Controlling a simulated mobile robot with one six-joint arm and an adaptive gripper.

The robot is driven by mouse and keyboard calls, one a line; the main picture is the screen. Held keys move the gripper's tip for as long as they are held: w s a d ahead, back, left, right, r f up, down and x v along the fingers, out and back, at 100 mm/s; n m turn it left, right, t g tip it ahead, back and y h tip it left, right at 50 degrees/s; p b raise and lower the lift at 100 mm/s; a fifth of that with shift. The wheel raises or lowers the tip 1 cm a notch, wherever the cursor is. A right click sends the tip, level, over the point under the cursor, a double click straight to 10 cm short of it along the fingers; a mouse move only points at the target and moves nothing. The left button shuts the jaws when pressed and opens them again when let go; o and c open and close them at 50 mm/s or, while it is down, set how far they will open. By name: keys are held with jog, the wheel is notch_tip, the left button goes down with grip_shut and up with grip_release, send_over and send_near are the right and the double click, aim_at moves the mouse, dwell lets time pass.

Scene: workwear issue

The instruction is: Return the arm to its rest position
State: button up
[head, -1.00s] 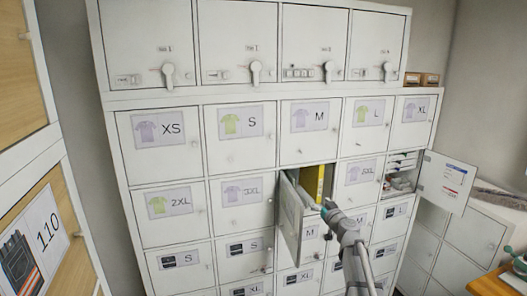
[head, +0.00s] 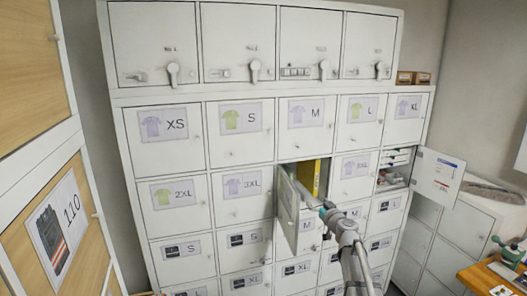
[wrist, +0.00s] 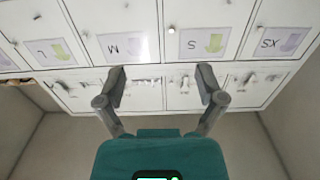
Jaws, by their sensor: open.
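My gripper (wrist: 161,85) is open and empty in the wrist view, its two fingers spread apart. The wrist picture is upside down and shows the upper doors of the locker wall behind the fingers. In the head view my arm reaches up from the bottom, and its end is in front of the open compartment in the third column. The fingertips are hard to make out there. The open locker door (head: 288,207) hangs at the left of that compartment. A yellow item (head: 308,178) stands inside it.
The locker wall (head: 163,137) has size-labelled doors, with several handled doors on top. Another open door (head: 437,176) sticks out at the right, by a compartment with stacked items. A wooden-fronted cabinet (head: 30,85) stands at the left. A table (head: 478,279) with a green device is at lower right.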

jog(key=s+a+f+n+g+y+b, duration=0.1)
jog(key=s+a+f+g+b, duration=0.3)
jog(key=f, duration=0.4)
jog(key=s+a+f+g+b, duration=0.2)
jog(key=s+a+f+b, duration=0.15)
jog(key=s+f, duration=0.35)
jog(key=s+a+f+n+g+y+b, duration=0.1)
jog(key=s+a+f+g+b, duration=0.3)
jog(key=f, duration=0.5)
jog(key=s+d+f+m+g+h+b, duration=0.2)
jog(key=s+f+b, duration=0.4)
jog(key=s+f, duration=0.3)
jog(key=s+d+f+m+g+h+b, duration=0.3)
jog(key=s+d+f+g+h+b, duration=0.2)
jog(key=s+f, duration=0.4)
jog(key=shift+s+d+m+h+b, duration=0.3)
jog(key=shift+s+d+b, duration=0.25)
jog(key=shift+s+b, duration=0.1)
